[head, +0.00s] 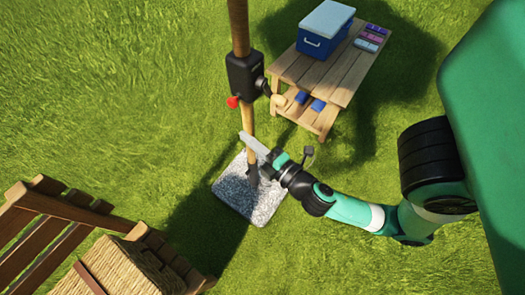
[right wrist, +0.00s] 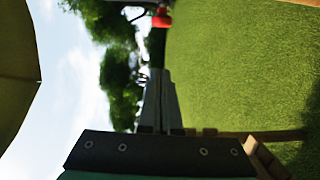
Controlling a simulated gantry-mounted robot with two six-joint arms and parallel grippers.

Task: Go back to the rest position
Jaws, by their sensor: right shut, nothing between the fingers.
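My right gripper (head: 250,143) reaches in from the right in the head view, over the stone parasol base (head: 232,195) and by the wooden pole (head: 239,30). Its fingers are together with nothing between them. In the right wrist view the closed fingers (right wrist: 160,95) point up the picture towards trees and sky. I cannot tell whether the gripper touches the pole. My left gripper is out of view.
A black crank housing (head: 244,75) with a red knob (head: 232,102) is on the pole. A wooden table (head: 345,75) carries a blue cooler (head: 322,35) and small packs (head: 370,40). Wooden furniture (head: 70,215) stands lower left. Open grass (head: 110,90) lies left.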

